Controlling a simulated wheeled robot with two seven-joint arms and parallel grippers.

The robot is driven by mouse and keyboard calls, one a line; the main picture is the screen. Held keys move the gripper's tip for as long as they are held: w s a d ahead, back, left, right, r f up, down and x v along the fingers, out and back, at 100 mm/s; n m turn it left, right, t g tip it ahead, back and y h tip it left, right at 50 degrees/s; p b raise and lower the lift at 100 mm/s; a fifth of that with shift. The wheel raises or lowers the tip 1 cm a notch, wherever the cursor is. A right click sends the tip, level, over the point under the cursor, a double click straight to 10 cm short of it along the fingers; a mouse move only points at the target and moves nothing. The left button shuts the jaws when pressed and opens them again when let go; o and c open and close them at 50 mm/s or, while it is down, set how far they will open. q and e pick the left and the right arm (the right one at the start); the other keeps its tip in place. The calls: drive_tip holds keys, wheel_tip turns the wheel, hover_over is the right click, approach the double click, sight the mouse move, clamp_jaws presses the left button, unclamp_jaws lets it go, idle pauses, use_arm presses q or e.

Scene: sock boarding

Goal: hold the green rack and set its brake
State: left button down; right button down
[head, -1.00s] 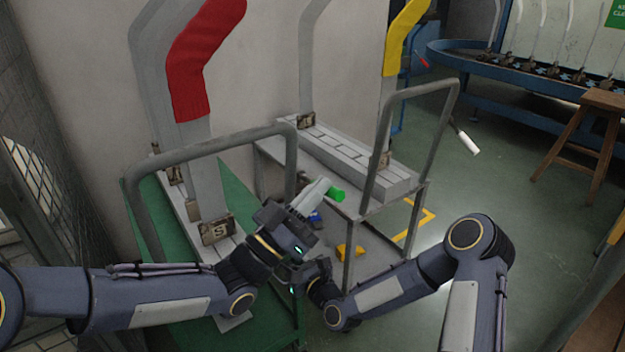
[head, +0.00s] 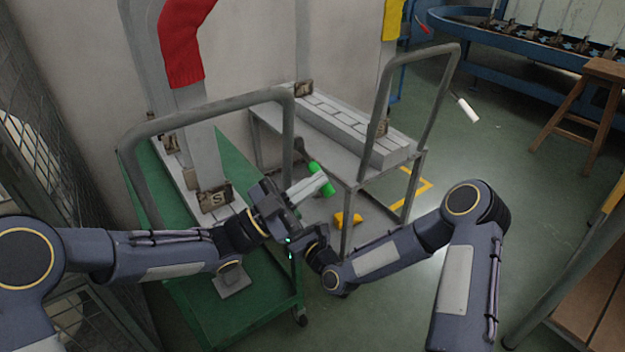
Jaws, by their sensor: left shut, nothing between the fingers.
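The green rack (head: 250,312) stands at the left, with a grey tubular handle (head: 205,112) arching over it. My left gripper (head: 316,185) is shut and empty, just right of the handle's right post, pointing up and right. A bright green cylindrical piece (head: 315,167) lies across its fingertips; whether they touch, and what the piece belongs to, I cannot tell. My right gripper (head: 304,240) is close below the left one, near the rack's right edge. Its fingers are hidden, so I cannot tell whether it holds the rack. No clearly recognisable brake shows.
A board with a red sock (head: 183,45) stands on the green rack. A grey rack (head: 400,152) with a handle stands just behind and right, with a yellow piece (head: 347,219) low beside it. A wooden stool (head: 590,100) is at the right. Open floor lies between.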

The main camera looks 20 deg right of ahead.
use_arm(q)
drive_tip(key=shift+f, duration=0.1)
idle(0.5)
wheel_tip(320, 180, up, 4)
drive_tip(key=s, duration=0.2)
drive_tip(key=v, duration=1)
drive_tip(key=shift+a, duration=0.15)
drive_tip(key=shift+w+f, duration=0.1)
drive_tip(key=shift+f, duration=0.05)
use_arm(e)
drive_tip(key=c, duration=1.1)
unclamp_jaws()
drive_tip(key=shift+c, duration=0.2)
drive_tip(key=shift+s, duration=0.1)
